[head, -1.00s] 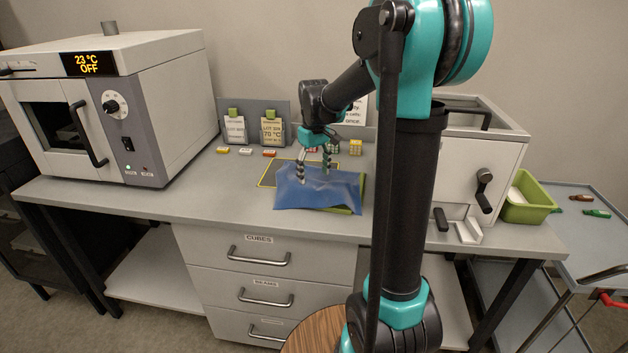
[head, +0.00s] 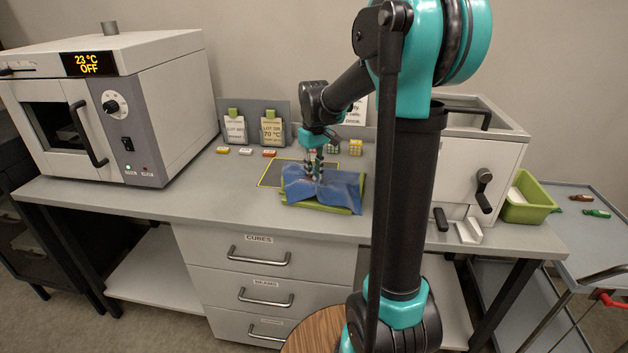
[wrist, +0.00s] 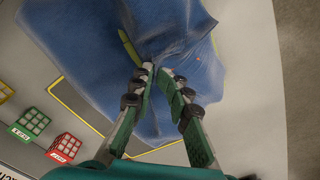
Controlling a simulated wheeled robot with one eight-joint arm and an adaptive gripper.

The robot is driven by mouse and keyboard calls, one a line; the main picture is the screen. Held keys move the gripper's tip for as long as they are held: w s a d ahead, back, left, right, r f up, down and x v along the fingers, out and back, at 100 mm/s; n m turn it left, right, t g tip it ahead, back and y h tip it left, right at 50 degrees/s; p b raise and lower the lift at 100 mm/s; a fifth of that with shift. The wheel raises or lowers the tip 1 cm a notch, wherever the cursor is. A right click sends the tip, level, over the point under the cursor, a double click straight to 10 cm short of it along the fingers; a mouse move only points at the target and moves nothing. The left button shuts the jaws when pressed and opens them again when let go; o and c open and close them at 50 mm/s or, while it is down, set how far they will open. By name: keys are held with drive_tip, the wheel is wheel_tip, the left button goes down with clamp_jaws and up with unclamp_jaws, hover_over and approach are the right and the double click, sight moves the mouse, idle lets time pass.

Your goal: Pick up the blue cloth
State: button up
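The blue cloth (head: 342,187) lies rumpled on the bench, over a green flat object (head: 325,208) whose front and right edges show. My gripper (head: 314,178) points down at the cloth's upper left part, with its fingers drawn together. In the wrist view, the fingertips (wrist: 160,70) are close together with a fold of the cloth (wrist: 85,45) bunched between them. Creases run out from the tips. Most of the cloth still rests low on the bench. The green object is largely hidden under it.
Small lattice cubes (head: 355,147) stand behind. A white oven (head: 150,110) is at left, a white machine (head: 475,165) at right behind my arm. The bench front edge is near; its left stretch is clear.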

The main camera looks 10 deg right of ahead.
drive_tip(key=shift+s, duration=0.1)
clamp_jaws()
idle(1.2)
wheel_tip(320, 180, up, 12)
idle(0.5)
wheel_tip(320, 180, up, 36)
idle(1.2)
drive_tip(key=shift+c, duration=0.9)
unclamp_jaws()
